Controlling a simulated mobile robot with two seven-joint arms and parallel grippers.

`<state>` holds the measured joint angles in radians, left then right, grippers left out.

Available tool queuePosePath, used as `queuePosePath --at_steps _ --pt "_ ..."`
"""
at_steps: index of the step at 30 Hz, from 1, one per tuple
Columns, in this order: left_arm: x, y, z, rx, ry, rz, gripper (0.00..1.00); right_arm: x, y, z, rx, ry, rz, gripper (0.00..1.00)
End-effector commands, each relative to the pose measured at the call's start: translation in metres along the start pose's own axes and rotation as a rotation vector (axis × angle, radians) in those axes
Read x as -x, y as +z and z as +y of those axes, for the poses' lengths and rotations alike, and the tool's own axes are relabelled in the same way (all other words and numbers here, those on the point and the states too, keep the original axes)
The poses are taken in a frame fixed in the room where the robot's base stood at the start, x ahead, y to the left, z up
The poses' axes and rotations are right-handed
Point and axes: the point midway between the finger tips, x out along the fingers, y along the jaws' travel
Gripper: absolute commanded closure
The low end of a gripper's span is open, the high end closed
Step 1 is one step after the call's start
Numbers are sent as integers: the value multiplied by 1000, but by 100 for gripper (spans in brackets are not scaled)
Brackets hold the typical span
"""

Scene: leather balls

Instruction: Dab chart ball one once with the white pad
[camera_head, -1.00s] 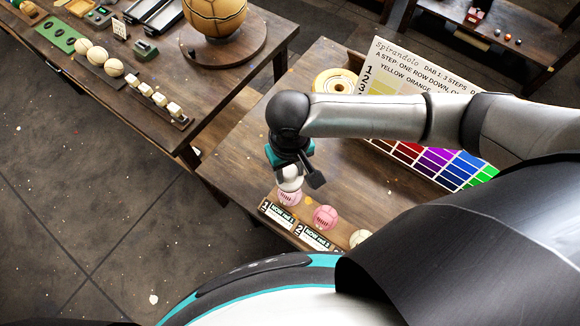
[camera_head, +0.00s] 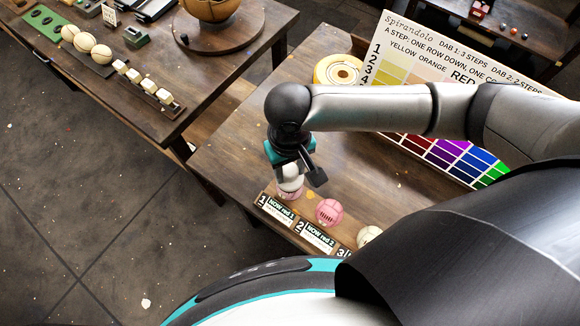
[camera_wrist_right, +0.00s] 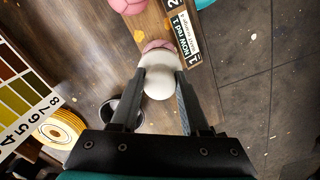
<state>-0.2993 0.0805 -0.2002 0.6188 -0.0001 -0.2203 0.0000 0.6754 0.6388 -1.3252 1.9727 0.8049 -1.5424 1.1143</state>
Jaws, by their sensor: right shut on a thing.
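My right gripper (camera_head: 290,160) is shut on the white pad (camera_head: 291,184) and holds it right over chart ball one (camera_head: 287,194), a pink ball behind the label numbered 1 (camera_head: 276,209). The pad hides most of this ball. In the right wrist view the white pad (camera_wrist_right: 158,80) sits between the fingertips of my right gripper (camera_wrist_right: 160,82), with a pink rim of ball one (camera_wrist_right: 153,46) just beyond it. I cannot tell whether pad and ball touch. My left gripper is not in view.
A pink ball (camera_head: 329,212) and a cream ball (camera_head: 369,236) stand to the right along the label strip. The colour chart (camera_head: 440,50) stands behind my right arm. A yellow roll (camera_head: 338,70) is at the back. A dark round dish (camera_wrist_right: 112,108) shows in the wrist view.

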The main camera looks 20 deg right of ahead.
Motion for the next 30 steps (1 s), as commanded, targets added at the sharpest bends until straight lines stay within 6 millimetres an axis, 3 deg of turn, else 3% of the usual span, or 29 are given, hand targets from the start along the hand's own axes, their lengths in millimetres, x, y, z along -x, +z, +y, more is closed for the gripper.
queuePosePath --at_steps 30 --pt "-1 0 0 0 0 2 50 -6 -1 0 -1 -1 1 99"
